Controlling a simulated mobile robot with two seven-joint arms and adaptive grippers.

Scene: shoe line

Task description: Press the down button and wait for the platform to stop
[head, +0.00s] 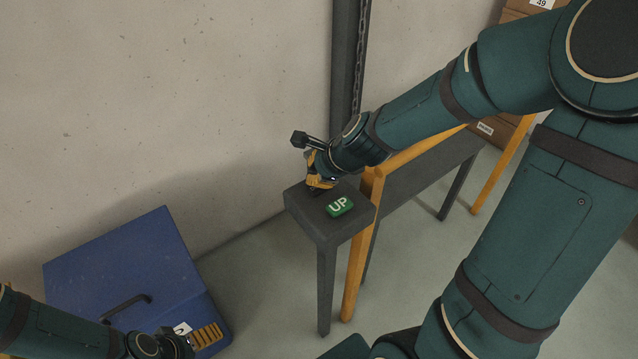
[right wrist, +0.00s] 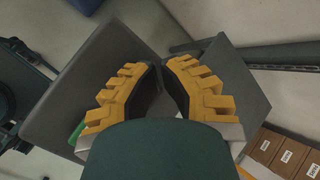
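A dark grey stand (head: 330,229) has a green button marked UP (head: 340,206) on its top. A bit of this green shows at the left of the right wrist view (right wrist: 76,134). My right gripper (head: 317,186) is over the far left part of the stand top, beside the UP button. Its yellow-padded fingers (right wrist: 160,66) have their tips almost together, with nothing seen between them. No down button shows; the spot under the fingers is hidden. I cannot tell whether the tips touch the stand. My left gripper (head: 182,345) is by a blue box, its fingers unclear.
The blue box (head: 120,260) with a dark handle stands on the floor at left. A dark post (head: 345,70) with a chain rises behind the stand. Orange legs (head: 356,265) and a grey surface (head: 425,172) lie close to its right. Brown cartons (head: 520,8) are at right.

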